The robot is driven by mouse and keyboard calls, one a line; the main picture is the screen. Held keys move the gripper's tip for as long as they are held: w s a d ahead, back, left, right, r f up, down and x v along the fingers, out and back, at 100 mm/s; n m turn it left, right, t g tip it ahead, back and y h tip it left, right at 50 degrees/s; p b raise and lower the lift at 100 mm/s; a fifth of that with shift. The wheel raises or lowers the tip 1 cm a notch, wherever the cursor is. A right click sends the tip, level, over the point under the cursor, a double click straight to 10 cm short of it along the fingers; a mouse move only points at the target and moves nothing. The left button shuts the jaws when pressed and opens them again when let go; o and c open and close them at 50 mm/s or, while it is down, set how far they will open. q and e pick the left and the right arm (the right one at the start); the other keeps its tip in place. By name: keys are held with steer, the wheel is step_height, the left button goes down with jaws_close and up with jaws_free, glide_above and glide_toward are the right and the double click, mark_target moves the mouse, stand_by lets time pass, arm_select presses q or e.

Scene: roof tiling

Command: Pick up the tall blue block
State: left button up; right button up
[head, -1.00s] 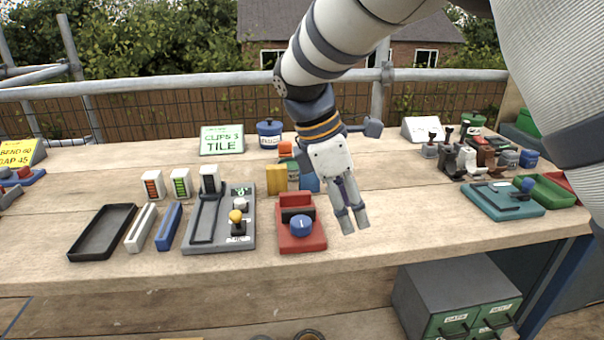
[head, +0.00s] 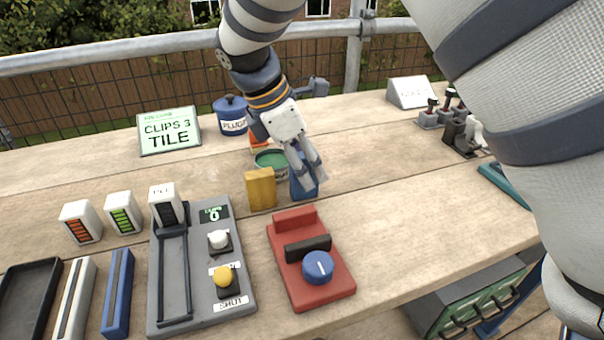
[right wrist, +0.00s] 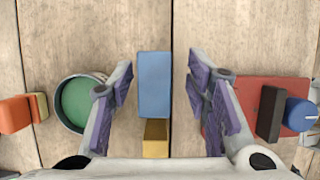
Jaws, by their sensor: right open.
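The tall blue block (head: 299,185) stands on the wooden bench, just behind and right of a yellow block (head: 261,189). My right gripper (head: 309,172) is at the blue block in the head view and partly covers it. In the right wrist view the blue block (right wrist: 154,84) lies between the two open fingers (right wrist: 158,82), with a gap on each side. The yellow block (right wrist: 155,138) shows below it there. My left gripper is not in view.
A green-topped round tin (head: 271,163) stands close behind the blocks, with an orange block (head: 258,142) beyond it. A red fixture with a blue knob (head: 318,266) is in front. A grey panel with buttons (head: 231,299) is at front left.

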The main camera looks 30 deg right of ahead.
steer(key=x, duration=0.4)
steer(key=shift+w+f, duration=0.2)
jaws_close()
steer(key=shift+r, duration=0.1)
